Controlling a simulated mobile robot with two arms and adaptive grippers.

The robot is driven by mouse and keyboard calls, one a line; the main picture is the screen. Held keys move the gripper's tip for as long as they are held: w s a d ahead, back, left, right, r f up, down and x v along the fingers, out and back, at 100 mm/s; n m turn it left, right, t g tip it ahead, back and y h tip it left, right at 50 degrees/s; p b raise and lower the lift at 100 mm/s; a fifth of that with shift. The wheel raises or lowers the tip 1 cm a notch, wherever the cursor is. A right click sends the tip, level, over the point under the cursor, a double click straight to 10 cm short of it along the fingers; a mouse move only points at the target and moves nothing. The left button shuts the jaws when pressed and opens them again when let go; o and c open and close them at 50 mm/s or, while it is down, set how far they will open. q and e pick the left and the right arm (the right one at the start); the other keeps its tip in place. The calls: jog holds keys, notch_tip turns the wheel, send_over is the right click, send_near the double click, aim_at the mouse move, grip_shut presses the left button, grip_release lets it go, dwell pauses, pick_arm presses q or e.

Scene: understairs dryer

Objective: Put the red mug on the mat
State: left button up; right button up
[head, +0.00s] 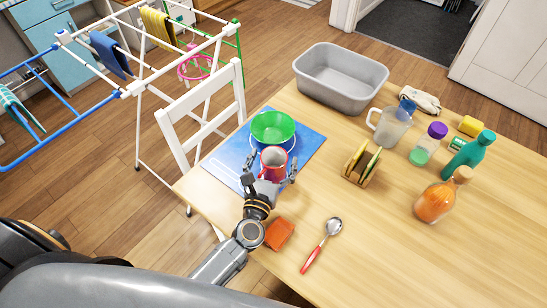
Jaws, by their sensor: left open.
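The red mug (272,160) stands upright on the blue mat (225,160), near its right part. My left gripper (268,180) is open. Its fingers are spread on the near side of the mug, one to the left and one to the right. I cannot tell whether a finger touches the mug. A green bowl (272,127) is on the mat just behind the mug. The arm and gripper hide the near corner of the mat. My right gripper is not in view.
Right of the mat are a wooden holder (361,164), a clear pitcher (389,128) and several bottles. A grey basin (340,78) is at the back. An orange sponge-like block (279,234) and a red-handled spoon (322,245) lie near. A white chair (200,115) stands at the left edge.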

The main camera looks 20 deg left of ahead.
pick_arm(q)
jog(key=shift+r, duration=0.25)
jog(key=s+b, duration=0.1)
jog(key=s, duration=0.6)
jog(key=s+b, duration=0.1)
jog(key=s, duration=0.3)
jog(key=shift+s+d+f+b, duration=0.15)
jog(key=shift+s+d+b, duration=0.1)
jog(key=shift+b, duration=0.1)
jog(key=shift+s, duration=0.25)
